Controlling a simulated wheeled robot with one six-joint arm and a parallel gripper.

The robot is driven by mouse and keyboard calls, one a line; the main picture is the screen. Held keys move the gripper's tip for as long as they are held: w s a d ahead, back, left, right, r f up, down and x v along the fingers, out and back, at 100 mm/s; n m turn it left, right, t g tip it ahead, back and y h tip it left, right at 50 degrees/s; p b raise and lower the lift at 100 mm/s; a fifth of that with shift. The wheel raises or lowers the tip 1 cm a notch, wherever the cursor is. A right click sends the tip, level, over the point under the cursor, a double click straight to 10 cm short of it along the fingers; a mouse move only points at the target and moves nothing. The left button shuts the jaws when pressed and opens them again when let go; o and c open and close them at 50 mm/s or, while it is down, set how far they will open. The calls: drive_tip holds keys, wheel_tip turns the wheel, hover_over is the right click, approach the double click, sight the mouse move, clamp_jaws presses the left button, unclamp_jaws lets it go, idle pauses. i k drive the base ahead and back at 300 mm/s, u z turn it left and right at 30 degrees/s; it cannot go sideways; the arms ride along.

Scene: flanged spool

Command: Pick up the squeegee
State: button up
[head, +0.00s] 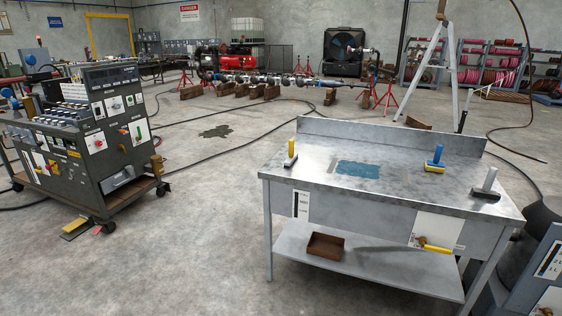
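Several small tools with upright handles stand apart on the metal workbench (310,185). One at the left end has a yellow handle and a grey foot (291,154). One toward the back right has a blue handle on a yellow crosspiece (435,160). One near the right end has a light grey handle on a dark crosspiece (487,186). All are small here, and I cannot tell for certain which is the squeegee. My gripper is not in view, and nothing is seen holding any of these tools.
A blue patch (358,169) marks the bench top. A raised lip (385,135) runs along its back. A brown tray (325,246) sits on the lower shelf. A yellow-handled valve (436,248) sticks out in front. A wheeled control cabinet (108,140) stands left; floor between is clear.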

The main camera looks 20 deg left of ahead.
sight(291, 152)
drive_tip(key=u, duration=0.6)
drive_tip(key=i, duration=0.75)
drive_tip(key=u, duration=0.8)
drive_tip(key=i, duration=1.65)
drive_tip(key=z, duration=0.95)
drive_tip(key=i, duration=0.55)
drive_tip(key=z, duration=0.45)
